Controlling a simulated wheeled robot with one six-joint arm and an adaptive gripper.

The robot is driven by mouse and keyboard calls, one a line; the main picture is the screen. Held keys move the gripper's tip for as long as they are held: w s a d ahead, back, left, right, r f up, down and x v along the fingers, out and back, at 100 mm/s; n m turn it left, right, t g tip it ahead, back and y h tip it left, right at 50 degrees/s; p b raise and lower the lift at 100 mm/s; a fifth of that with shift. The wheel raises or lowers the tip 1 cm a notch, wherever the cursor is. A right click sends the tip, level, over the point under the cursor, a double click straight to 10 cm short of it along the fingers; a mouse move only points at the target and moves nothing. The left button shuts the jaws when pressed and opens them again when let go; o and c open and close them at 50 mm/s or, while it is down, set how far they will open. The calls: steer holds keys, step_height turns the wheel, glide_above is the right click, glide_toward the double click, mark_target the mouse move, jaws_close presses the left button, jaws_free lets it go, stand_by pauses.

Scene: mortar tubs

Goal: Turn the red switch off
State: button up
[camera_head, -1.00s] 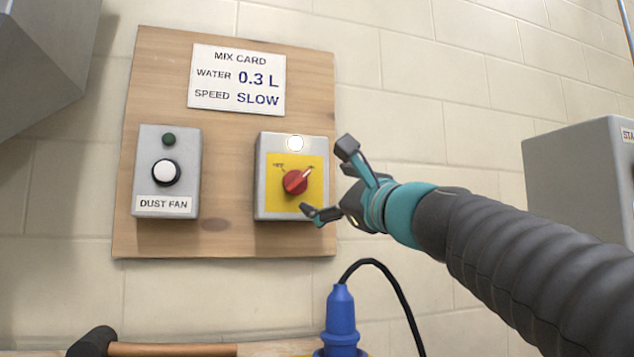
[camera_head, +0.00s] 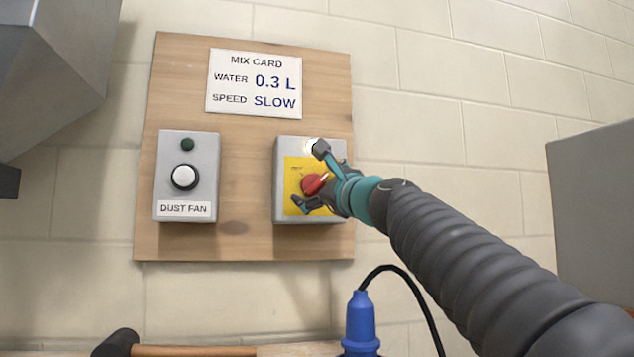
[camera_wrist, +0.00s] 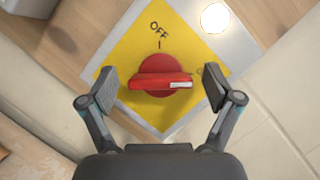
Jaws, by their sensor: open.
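The red switch (camera_head: 314,184) is a round knob with a raised grip bar on a yellow plate (camera_head: 293,171), on the front of a grey box (camera_head: 284,211). In the wrist view the red switch (camera_wrist: 160,80) has its bar lying across the picture, its white mark pointing right, away from the OFF label (camera_wrist: 159,30) above. A round lamp on the box (camera_wrist: 215,17) glows white. My gripper (camera_head: 312,177) is open in front of the switch. In the wrist view my gripper (camera_wrist: 160,88) has one finger on each side of the bar, with gaps between.
A grey dust fan box (camera_head: 164,178) with a white button is on the same wooden board (camera_head: 240,190), left of the switch box. A mix card (camera_head: 254,82) hangs above. A blue plug (camera_head: 360,323) with a black cable stands below.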

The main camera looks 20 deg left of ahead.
steer(key=c, duration=1.1)
steer(key=shift+c, duration=0.2)
